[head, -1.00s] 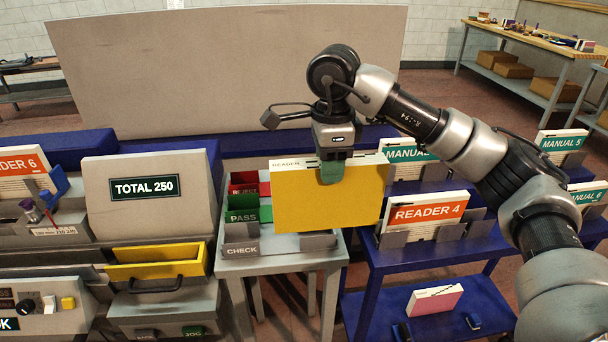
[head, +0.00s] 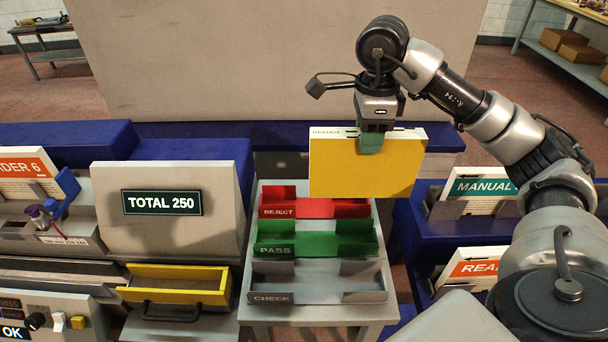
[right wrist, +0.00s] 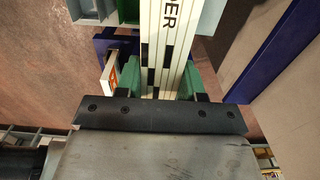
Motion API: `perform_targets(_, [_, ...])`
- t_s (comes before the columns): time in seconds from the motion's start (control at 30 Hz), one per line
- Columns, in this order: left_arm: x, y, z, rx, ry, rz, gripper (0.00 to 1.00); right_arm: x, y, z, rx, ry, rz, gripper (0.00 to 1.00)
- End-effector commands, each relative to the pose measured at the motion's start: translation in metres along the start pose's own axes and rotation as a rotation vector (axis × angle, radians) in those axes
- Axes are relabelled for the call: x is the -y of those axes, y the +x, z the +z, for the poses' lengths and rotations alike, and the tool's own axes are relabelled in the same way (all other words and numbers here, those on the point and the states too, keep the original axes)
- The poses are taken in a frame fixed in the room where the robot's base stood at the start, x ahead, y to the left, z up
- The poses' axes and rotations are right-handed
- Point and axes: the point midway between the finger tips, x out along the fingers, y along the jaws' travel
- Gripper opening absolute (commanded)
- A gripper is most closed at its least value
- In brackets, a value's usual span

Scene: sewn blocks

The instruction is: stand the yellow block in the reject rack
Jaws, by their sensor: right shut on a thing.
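The yellow block (head: 366,168) is upright, held by its top edge in my right gripper (head: 371,142), which is shut on it. In the right wrist view the block's white spine (right wrist: 163,45) shows between the green finger pads. The block hangs above and in front of the right part of the red reject rack (head: 290,207), hiding some of it. I cannot tell the exact gap between them. The visible part of the reject rack looks empty. My left gripper is not in view.
The green pass rack (head: 290,238) and grey check rack (head: 285,284) stand in front of the reject rack, both empty. A TOTAL 250 display (head: 161,203) and a yellow drawer (head: 178,286) are at left. White blocks in holders (head: 478,190) stand at right.

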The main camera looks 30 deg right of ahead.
Motion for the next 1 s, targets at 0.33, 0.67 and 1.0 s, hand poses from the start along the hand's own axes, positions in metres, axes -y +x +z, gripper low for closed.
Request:
perform_targets(0.33, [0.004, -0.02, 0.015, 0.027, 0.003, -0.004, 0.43, 0.036, 0.039, 0.063, 0.004, -0.003, 0.003, 0.0])
perform_targets(0.67, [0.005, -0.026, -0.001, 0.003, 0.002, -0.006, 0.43, 0.053, 0.061, 0.09, 0.002, -0.002, -0.001, 0.0])
perform_targets(1.0, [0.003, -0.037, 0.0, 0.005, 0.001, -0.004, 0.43, 0.053, 0.099, 0.09, 0.001, -0.002, 0.0, 0.0])
